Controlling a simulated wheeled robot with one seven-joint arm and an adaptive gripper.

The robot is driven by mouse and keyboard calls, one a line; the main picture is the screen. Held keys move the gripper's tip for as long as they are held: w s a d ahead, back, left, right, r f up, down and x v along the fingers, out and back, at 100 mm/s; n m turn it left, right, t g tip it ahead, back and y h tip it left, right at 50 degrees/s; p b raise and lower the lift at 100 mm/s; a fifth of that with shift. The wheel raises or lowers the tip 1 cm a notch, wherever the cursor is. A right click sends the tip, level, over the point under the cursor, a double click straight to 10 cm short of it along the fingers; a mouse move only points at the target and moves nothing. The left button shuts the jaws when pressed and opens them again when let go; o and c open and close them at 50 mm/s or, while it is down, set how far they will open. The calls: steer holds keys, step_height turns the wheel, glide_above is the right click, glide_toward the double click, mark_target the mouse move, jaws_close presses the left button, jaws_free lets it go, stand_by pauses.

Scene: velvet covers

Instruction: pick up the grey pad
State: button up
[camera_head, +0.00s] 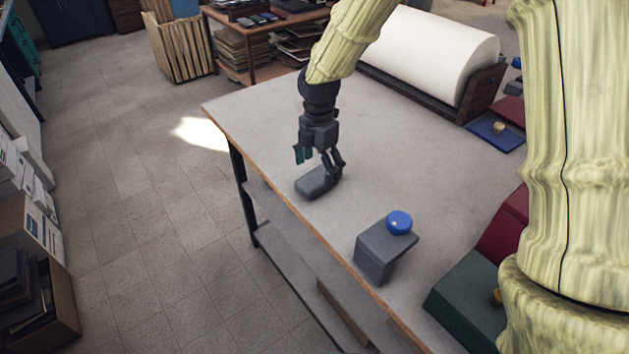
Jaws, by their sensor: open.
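The grey pad (313,186) looks like a small, dark grey, rounded block. It lies flat on the grey table (270,118), near the table's left edge. My gripper (319,166) points down right over the pad. Its fingers are apart, one on the left above the pad and one at the pad's right end. I cannot tell whether either finger touches the pad. The right finger hides part of the pad's right end.
A grey block (376,252) with a blue ball-like knob (399,222) stands nearer on the table. A green box (468,300) and a red box (504,226) are at the right. A large white roll (430,55) lies at the back. The table's middle is clear.

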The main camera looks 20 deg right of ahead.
mark_target(317, 177)
steer(key=shift+a+f+p, duration=0.1)
steer(key=shift+f+p, duration=0.35)
steer(key=shift+f, duration=1.65)
steer(key=c, duration=1.1)
